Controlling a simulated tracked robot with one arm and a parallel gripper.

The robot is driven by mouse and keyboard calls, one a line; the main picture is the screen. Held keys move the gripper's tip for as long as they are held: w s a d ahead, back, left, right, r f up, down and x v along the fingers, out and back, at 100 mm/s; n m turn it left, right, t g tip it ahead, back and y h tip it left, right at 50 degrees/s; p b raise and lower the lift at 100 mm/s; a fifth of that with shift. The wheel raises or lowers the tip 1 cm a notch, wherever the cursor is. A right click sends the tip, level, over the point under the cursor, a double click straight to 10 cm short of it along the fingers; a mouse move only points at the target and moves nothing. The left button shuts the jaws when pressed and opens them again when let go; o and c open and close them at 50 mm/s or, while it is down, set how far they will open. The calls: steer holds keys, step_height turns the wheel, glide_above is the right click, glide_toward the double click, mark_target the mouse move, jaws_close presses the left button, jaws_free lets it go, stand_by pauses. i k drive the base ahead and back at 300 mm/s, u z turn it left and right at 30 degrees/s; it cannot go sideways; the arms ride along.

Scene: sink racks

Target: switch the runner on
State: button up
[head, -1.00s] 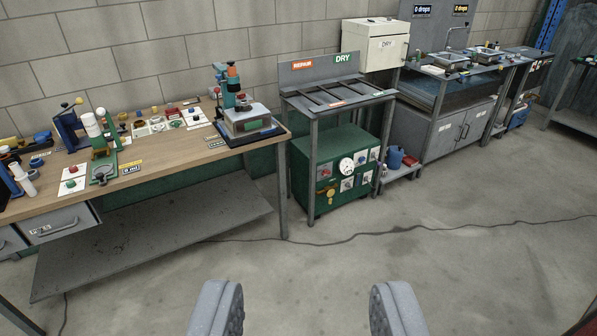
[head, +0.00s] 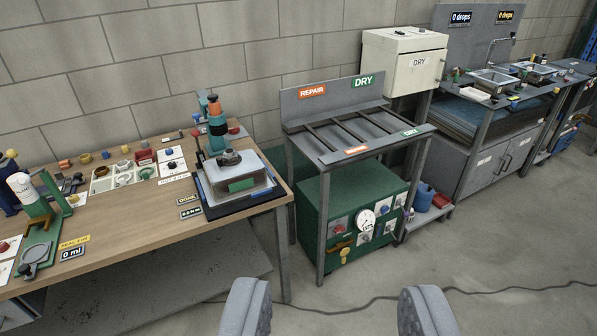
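No thing in view carries a label that I can read as "runner". A green cabinet (head: 318,203) stands on the floor under the rack, at the middle right. Its front panel has a round white dial (head: 366,221), several small coloured knobs or switches on pale plates, and a brass-coloured part (head: 344,254) low on the left. The switch positions are too small to tell. My gripper (head: 335,308) is open and empty at the bottom of the view, its two grey fingers wide apart. It is in front of the cabinet and apart from it.
A grey slatted rack (head: 352,126) with REPAIR and DRY signs stands over the cabinet. A wooden bench (head: 150,215) with tools and a press-like device (head: 232,175) is at left. A sink unit (head: 490,150) is at right. A cable (head: 480,291) crosses the open floor.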

mark_target(234, 129)
steer(key=u, duration=0.25)
steer(key=i, duration=1.4)
steer(key=u, duration=0.3)
steer(key=k, duration=0.6)
steer(key=z, duration=0.7)
steer(key=i, duration=2.2)
steer(key=u, duration=0.9)
steer(key=i, duration=0.35)
steer(key=u, duration=0.25)
steer(key=k, duration=0.45)
steer(key=z, duration=0.05)
